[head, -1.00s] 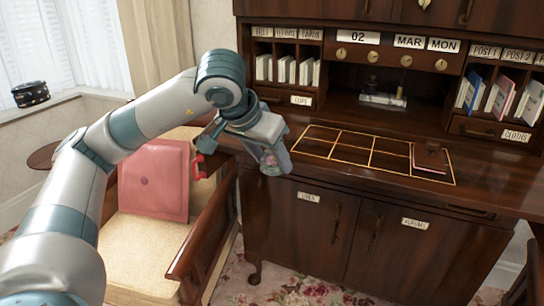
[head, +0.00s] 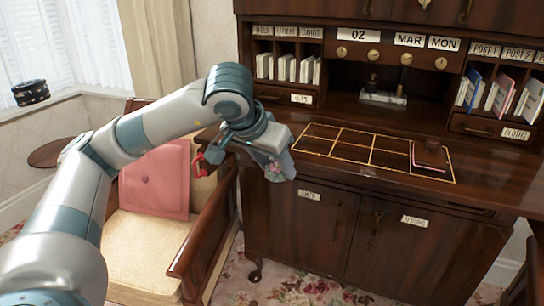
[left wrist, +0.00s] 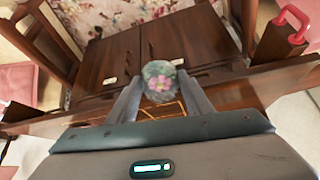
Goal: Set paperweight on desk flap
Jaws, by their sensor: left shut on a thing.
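The paperweight (left wrist: 161,83) is a clear glass ball with a pink flower inside. My left gripper (left wrist: 158,98) is shut on it, with one finger on each side. In the head view my left gripper (head: 280,165) hangs at the left front corner of the desk flap, and the paperweight is mostly hidden between the fingers. The desk flap (head: 318,146) is dark wood with a gold-lined grid of sections, and its left sections are bare. My right gripper is not in view.
A brown wooden block (head: 430,153) lies on papers in the flap's right section. An inkstand (head: 383,98) stands behind the grid. Pigeonholes with cards and books flank the back. A chair with a pink cushion (head: 155,178) stands left of the desk, under my left arm.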

